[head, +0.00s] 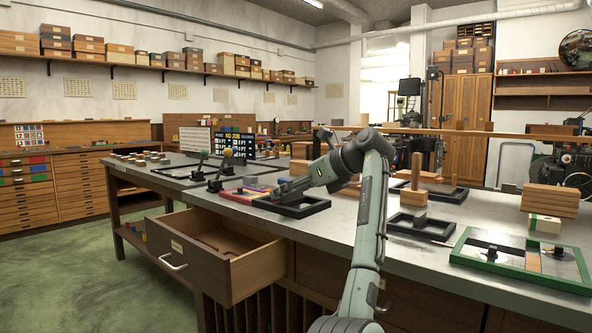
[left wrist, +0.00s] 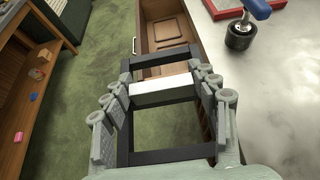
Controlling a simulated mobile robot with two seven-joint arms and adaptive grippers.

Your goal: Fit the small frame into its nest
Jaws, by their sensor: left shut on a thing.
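My left gripper (head: 285,190) is shut on a small dark frame (head: 300,207) at the bench's front edge, beside the open drawer. In the left wrist view, the gripper (left wrist: 160,95) has its fingers at the two ends of a pale bar (left wrist: 163,90) that crosses the dark frame (left wrist: 170,156). Green floor and part of the drawer show through the frame's opening there, so it is clear of the bench top. I cannot tell for sure which thing is the nest. My right gripper is out of view.
The open wooden drawer (head: 245,275) juts out below the bench. A blue-handled tool (left wrist: 240,36) stands on the bench near the gripper. A green-rimmed tray (head: 575,285) and stacked wooden blocks (head: 549,201) lie at the right. Bare bench top (head: 340,222) lies between.

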